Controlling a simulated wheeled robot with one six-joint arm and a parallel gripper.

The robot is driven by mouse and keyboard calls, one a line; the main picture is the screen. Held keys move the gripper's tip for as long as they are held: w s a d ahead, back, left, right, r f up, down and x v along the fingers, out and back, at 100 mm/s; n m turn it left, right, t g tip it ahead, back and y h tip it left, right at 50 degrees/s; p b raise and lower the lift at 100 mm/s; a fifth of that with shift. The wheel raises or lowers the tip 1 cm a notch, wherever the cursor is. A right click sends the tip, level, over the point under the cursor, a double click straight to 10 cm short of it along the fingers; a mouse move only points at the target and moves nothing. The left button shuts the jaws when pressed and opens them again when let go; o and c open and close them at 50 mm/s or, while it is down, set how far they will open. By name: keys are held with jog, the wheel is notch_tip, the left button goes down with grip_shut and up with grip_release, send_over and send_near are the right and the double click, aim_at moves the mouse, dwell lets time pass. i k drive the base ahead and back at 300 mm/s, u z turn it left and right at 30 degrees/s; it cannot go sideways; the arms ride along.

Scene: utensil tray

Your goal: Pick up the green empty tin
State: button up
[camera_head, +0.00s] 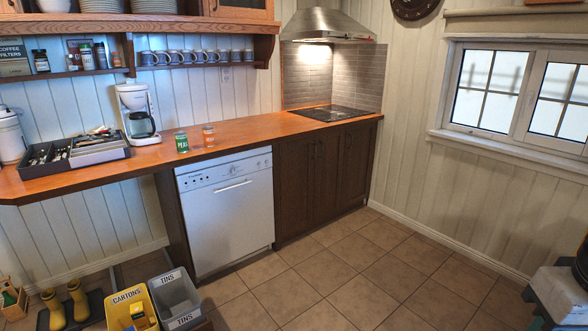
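A green tin (182,142) with a "PEAS" label stands upright on the wooden counter (255,130), near its front edge above the dishwasher. From here I cannot tell whether it is empty. An orange-labelled tin (208,137) stands just to its right and slightly farther back, with a small gap between them. My gripper is not in view, and nothing visible touches either tin.
A coffee maker (137,114) and a grey utensil tray (113,151) stand left of the tins. The counter right of them is clear up to the hob (328,113). On the floor are a yellow "CARTONS" bin (128,303), a grey "TINS" bin (177,301) and yellow boots (53,307).

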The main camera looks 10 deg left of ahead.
aim_at(181, 141)
jog(key=u, duration=0.45)
jog(key=i, duration=2.25)
jog(key=u, duration=1.15)
jog(key=i, duration=0.85)
jog(key=u, duration=0.4)
